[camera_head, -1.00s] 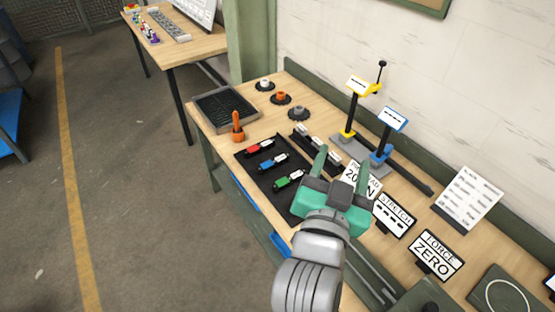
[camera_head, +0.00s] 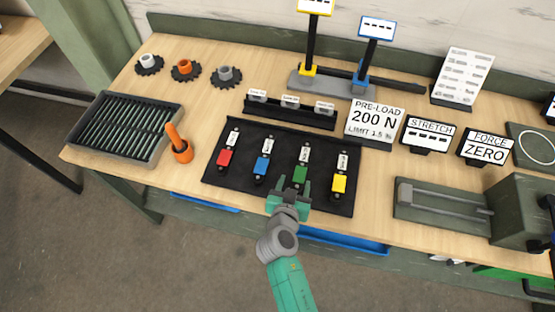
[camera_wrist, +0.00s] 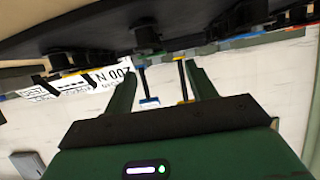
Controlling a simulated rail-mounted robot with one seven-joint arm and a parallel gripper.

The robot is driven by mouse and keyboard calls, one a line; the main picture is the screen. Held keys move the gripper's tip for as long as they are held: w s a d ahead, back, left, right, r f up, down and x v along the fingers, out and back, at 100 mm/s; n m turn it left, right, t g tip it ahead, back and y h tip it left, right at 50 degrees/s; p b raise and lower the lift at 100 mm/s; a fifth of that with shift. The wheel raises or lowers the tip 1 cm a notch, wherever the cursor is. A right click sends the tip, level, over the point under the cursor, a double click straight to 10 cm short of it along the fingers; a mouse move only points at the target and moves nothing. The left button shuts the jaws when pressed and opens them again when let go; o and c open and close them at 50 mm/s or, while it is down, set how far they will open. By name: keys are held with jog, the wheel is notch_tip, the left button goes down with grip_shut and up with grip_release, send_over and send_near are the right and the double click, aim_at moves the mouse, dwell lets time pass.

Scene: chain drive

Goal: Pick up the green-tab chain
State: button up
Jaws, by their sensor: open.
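The green-tab chain (camera_head: 300,174) lies on the black mat (camera_head: 333,200), third from the left, with a white label at its far end. In the head view my gripper (camera_head: 293,184) is open, with its fingertips at or over the near end of the green tab and partly covering it. Contact cannot be told. In the wrist view both green fingers of my gripper (camera_wrist: 160,85) stand apart with nothing between them. Dark parts hang at the top of that upside-down view; which is the green-tab chain is unclear.
The red-tab chain (camera_head: 224,157), blue-tab chain (camera_head: 261,165) and yellow-tab chain (camera_head: 339,183) lie on the same mat. A small block rack (camera_head: 290,115) and a pre-load sign (camera_head: 374,120) stand behind. An orange tool (camera_head: 180,150) stands left.

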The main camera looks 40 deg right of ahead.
aim_at(302, 167)
jog(key=shift+s+d, duration=0.15)
jog(key=shift+d, duration=0.1)
jog(key=shift+x, duration=1)
jog(key=b+x, duration=0.1)
jog(key=x, duration=0.4)
jog(key=shift+d+f, duration=0.1)
jog(key=shift+d, duration=0.2)
grip_shut()
